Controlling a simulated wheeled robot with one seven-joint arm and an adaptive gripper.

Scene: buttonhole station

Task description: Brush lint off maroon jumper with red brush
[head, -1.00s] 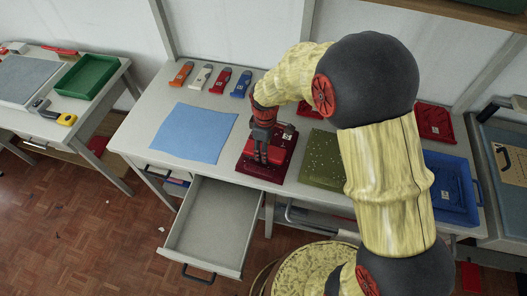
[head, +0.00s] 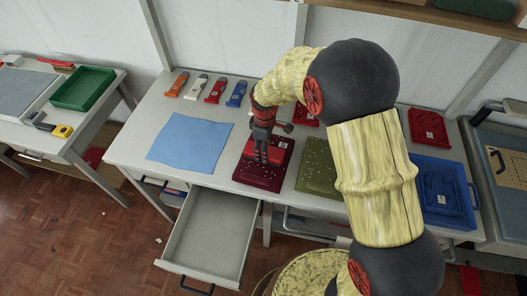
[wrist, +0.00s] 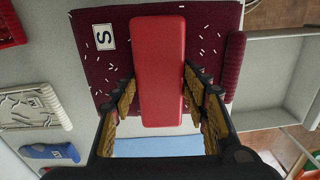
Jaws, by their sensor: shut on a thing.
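The maroon jumper (head: 262,180) lies folded on the table, with white lint flecks on it. In the wrist view the jumper (wrist: 112,66) shows many short white lint bits and a white label with an S. The red brush (wrist: 162,70) is a red block between my fingers. In the head view the brush (head: 268,144) is over the jumper's upper part. My gripper (head: 263,155) is shut on the brush, fingers pointing down; it also shows in the wrist view (wrist: 161,103). Whether the brush touches the cloth cannot be told.
A light blue cloth (head: 190,140) lies left of the jumper. An olive folded garment (head: 319,166) with specks lies to the right. An open empty drawer (head: 208,236) juts out below the table front.

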